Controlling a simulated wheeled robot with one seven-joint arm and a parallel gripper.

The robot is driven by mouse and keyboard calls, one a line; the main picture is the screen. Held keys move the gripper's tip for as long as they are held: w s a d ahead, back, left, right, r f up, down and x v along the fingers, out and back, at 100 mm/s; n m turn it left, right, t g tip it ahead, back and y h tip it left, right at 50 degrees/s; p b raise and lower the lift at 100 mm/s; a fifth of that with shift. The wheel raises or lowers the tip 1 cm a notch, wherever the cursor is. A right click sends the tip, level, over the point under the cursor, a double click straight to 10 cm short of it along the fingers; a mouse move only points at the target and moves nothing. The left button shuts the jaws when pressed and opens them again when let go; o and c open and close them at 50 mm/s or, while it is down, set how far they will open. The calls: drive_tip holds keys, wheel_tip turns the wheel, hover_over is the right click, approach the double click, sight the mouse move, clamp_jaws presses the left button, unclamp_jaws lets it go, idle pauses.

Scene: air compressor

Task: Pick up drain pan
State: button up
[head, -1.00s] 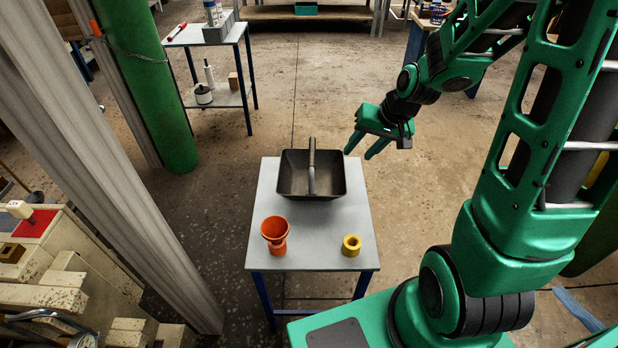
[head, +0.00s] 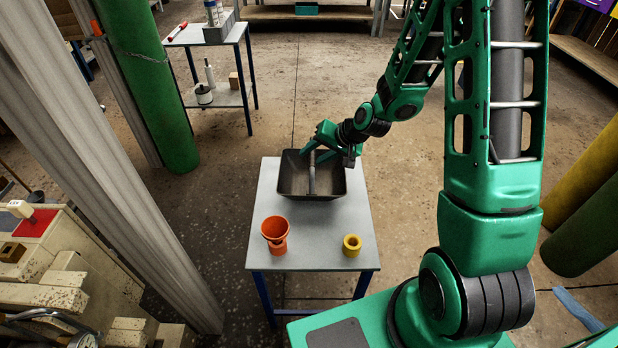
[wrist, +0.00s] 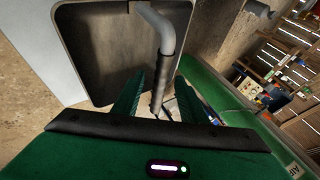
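The drain pan (head: 296,187) is a dark square metal tray with a raised bar handle (head: 312,178) along its middle. It sits at the back of the small grey table. My gripper (head: 312,152) is over the pan's back right part, at the upper end of the handle. In the wrist view the pan (wrist: 105,60) fills the upper left, and the handle (wrist: 166,40) runs down between my gripper's two green fingers (wrist: 155,95). The fingers stand apart, with a gap on each side of the handle. Whether they touch it cannot be seen.
A green pipe (head: 147,85) rises at left.

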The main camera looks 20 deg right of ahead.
drive_tip(key=shift+s+a+x, duration=0.1)
drive_tip(key=shift+x, duration=1.2)
drive_tip(key=shift+s+a+x, duration=0.1)
drive_tip(key=shift+s+x, duration=0.05)
drive_tip(key=shift+x, duration=1.2)
clamp_jaws()
